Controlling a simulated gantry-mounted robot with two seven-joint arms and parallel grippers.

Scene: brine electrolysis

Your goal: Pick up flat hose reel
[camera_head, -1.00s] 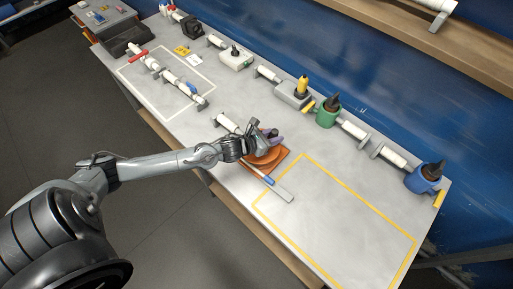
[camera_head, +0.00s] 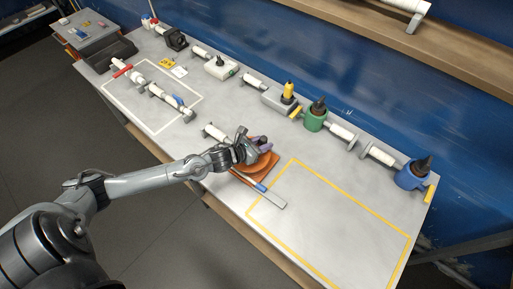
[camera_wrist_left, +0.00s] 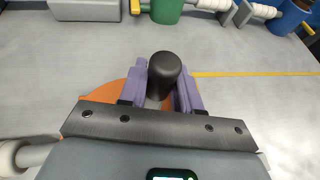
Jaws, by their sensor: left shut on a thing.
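The flat hose reel (camera_head: 262,167) is the orange, flat piece near the front edge of the table, left of the yellow outline. My left gripper (camera_head: 262,146) is over it, with purple fingertips pointing down. In the left wrist view, the gripper (camera_wrist_left: 160,92) is shut on a dark upright round knob between the purple fingers. Orange parts of the reel (camera_wrist_left: 108,96) show behind and left of the fingers. The gripper body hides the rest of the reel, and I cannot tell whether it is clear of the table. My right gripper is not in view.
A flat tool with a blue handle (camera_head: 270,194) lies close beside the reel. A white pipe piece (camera_head: 214,132) lies left of it. A green holder (camera_head: 316,117) and blue holder (camera_head: 409,177) stand along the back. The yellow-outlined area (camera_head: 325,220) is empty.

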